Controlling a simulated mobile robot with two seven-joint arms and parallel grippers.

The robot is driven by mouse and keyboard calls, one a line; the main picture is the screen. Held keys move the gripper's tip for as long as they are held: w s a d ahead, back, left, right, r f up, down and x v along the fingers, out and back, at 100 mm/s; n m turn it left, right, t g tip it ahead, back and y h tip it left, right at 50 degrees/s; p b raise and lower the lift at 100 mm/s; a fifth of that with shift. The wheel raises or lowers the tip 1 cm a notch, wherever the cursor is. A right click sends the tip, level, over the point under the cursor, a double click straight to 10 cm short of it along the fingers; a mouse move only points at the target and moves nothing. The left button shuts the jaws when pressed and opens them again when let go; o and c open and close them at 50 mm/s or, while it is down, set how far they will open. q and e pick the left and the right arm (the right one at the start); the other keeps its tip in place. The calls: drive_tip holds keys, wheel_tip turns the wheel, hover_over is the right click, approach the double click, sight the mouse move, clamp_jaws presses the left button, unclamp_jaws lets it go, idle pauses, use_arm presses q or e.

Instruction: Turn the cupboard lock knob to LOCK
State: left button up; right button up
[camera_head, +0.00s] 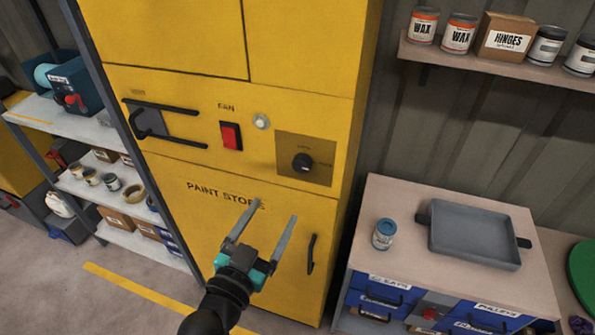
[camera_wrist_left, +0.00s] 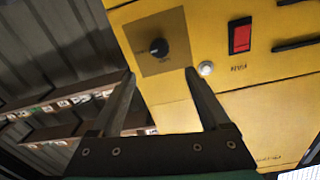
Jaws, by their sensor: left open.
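The black round lock knob (camera_head: 302,162) sits on a square brownish plate (camera_head: 288,176) on the front of the yellow paint-store cupboard (camera_head: 180,172). Small labels above and right of the knob are too faint to read surely. In the left wrist view, turned nearly upside down, the knob (camera_wrist_left: 157,48) shows a pale mark on its left side. My left gripper (camera_head: 274,212) is open and empty, below and left of the knob in the head view, its fingers pointing up toward the cupboard front. In the wrist view the gripper (camera_wrist_left: 159,73) is apart from the knob. My right gripper is not in view.
A lower door handle (camera_head: 311,254) is right of my gripper. A bench with a grey tray (camera_head: 474,236) and a jar (camera_head: 383,234) stands right.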

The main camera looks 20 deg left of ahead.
sight(300, 167)
use_arm(q)
drive_tip(key=w, duration=0.8)
drive_tip(key=w+d, duration=0.1)
drive_tip(key=w, duration=0.3)
drive_tip(key=shift+w+d+p, duration=0.1)
drive_tip(key=shift+w+p, duration=0.25)
drive_tip(key=shift+p, duration=0.05)
drive_tip(key=shift+c, duration=0.2)
clamp_jaws()
